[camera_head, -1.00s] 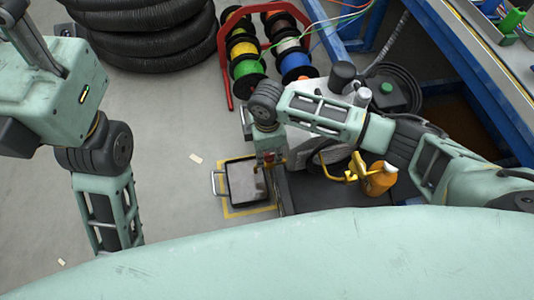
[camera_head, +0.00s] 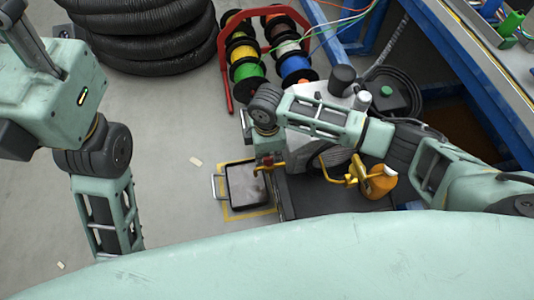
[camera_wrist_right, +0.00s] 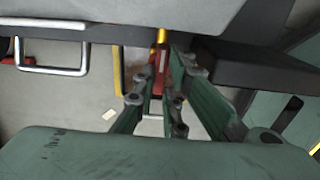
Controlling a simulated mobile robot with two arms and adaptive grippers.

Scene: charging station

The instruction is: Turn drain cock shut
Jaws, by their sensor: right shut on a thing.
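The drain cock's red lever (camera_wrist_right: 158,72) shows in the right wrist view between the fingers of my right gripper (camera_wrist_right: 155,98). A yellow piece (camera_wrist_right: 162,36) is just beyond it. My right gripper is shut on the red lever. In the head view my right gripper (camera_head: 266,162) is at the left side of the grey machine, beside the tray; the red part is small and partly covered there. The lever's exact angle is hard to tell. My left arm is at the left of the head view, but its gripper is not in view.
A dark tray (camera_head: 232,186) with a metal handle lies on the floor inside a yellow outline. The grey machine (camera_head: 310,150) and an orange can (camera_head: 380,185) are to the right. Cable spools (camera_head: 245,70) and black hoses (camera_head: 150,45) stand behind.

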